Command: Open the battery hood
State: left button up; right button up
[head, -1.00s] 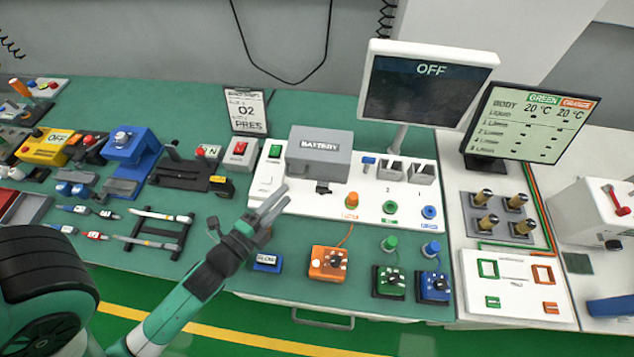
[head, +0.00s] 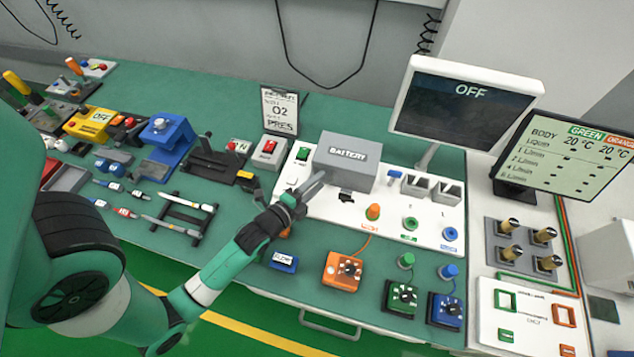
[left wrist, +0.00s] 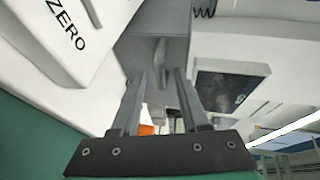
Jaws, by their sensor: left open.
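The battery hood (head: 340,172) is a grey box labelled BATTERY on the white panel in the head view, and it is shut. A small dark piece (head: 346,195) sits at its lower front edge. My left gripper (head: 314,186) is at the hood's lower left front corner; whether it touches cannot be told. In the left wrist view the two fingers (left wrist: 162,78) are apart, with the grey hood (left wrist: 140,50) ahead of them. A grey tab-like part (left wrist: 160,60) shows between the fingertips. My right gripper is not in view.
The white panel (head: 325,207) carries a green switch, coloured sockets and two grey holders right of the hood. Orange (head: 342,272), green (head: 400,298) and blue (head: 444,310) units stand in front. A monitor (head: 465,105) reading OFF rises behind on the right.

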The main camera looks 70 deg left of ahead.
pick_arm(q)
jog(key=shift+w+a, duration=0.1)
jog(key=shift+w, duration=0.1)
grip_shut()
dwell(1.3)
